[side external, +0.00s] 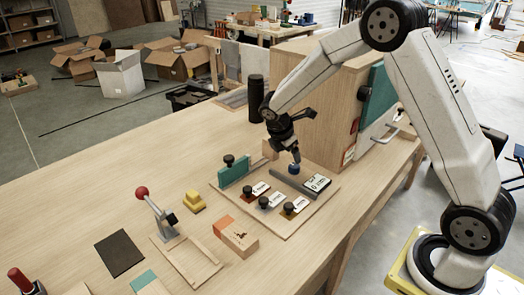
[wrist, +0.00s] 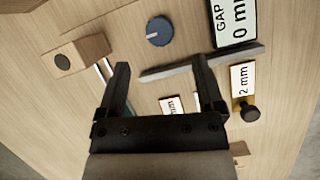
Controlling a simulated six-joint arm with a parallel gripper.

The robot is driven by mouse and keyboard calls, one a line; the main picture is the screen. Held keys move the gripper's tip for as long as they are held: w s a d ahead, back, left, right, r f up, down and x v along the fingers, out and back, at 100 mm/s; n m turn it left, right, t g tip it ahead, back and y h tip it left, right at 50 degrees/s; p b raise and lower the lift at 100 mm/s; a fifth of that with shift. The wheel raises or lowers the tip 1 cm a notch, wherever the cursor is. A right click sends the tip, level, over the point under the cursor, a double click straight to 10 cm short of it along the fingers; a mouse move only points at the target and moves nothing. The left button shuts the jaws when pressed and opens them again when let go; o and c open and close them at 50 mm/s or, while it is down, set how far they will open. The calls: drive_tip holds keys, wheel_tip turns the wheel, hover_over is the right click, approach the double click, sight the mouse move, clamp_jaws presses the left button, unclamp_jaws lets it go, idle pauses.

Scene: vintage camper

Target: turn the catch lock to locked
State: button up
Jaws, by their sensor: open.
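A blue round knob (side external: 294,168) stands on the wooden board beside the grey bar, just under my gripper. It looks like the catch lock, but no label shows this. In the wrist view the blue knob (wrist: 160,31) has a short pale mark near its left edge; I cannot tell which setting that is. My gripper (side external: 290,150) points down above the board. In the wrist view my gripper (wrist: 161,72) is open and empty, its fingers wide apart. The knob lies beyond the fingertips in the picture, apart from them.
A grey bar (wrist: 202,61) lies between knob and tags. A display (side external: 316,183) reads 0 mm. A teal plate (side external: 233,172) with a black knob stands on the board (side external: 287,232). Several black-knobbed tags sit in front. A wooden block (wrist: 84,53) is near the left finger.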

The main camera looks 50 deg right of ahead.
sight(294, 166)
drive_tip(key=shift+x, duration=3.4)
drive_tip(key=shift+a, duration=0.1)
clamp_jaws()
